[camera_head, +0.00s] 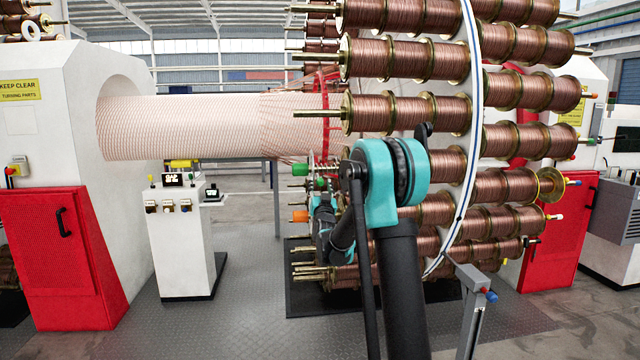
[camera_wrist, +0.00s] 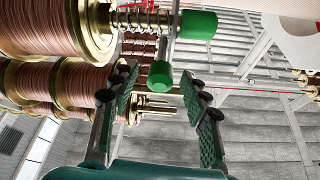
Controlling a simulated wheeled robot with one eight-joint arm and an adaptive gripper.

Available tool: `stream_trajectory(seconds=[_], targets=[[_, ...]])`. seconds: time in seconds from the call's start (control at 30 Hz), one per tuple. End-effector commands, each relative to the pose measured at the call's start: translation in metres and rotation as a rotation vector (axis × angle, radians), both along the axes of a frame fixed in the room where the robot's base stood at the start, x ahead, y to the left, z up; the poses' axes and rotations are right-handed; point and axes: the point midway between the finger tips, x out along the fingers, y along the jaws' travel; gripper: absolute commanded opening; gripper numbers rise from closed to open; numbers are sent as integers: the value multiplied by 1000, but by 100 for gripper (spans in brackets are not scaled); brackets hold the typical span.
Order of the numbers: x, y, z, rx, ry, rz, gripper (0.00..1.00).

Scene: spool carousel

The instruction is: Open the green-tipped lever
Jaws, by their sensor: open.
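A second green cylinder (camera_wrist: 198,24) sits at the end of a spring-wrapped spool shaft (camera_wrist: 143,20), beside the lever. My gripper (camera_wrist: 159,72) is open, with one finger on each side of the green tip. I see gaps on both sides, so neither finger appears to grip it. In the head view, small green parts (camera_head: 300,170) show left of my teal arm joint. My gripper is mostly hidden there behind my arm.
Copper-wound spools (camera_head: 410,57) crowd the carousel ring (camera_head: 474,100) around my arm. In the wrist view, a spool (camera_wrist: 58,25) is close at upper left. A white control pedestal (camera_head: 182,235) stands to the left. An orange-tipped part (camera_head: 299,216) is below the green parts.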

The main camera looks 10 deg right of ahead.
Motion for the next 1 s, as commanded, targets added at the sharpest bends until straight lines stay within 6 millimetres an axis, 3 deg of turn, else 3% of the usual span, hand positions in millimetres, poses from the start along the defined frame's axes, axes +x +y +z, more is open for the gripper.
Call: stream_trajectory(seconds=[0.2,0.5,0.87,1.0], targets=[[16,-1,7,-1,0,0,46],[18,-1,7,-1,0,0,46],[17,-1,7,0,0,0,3],[17,-1,7,0,0,0,0]])
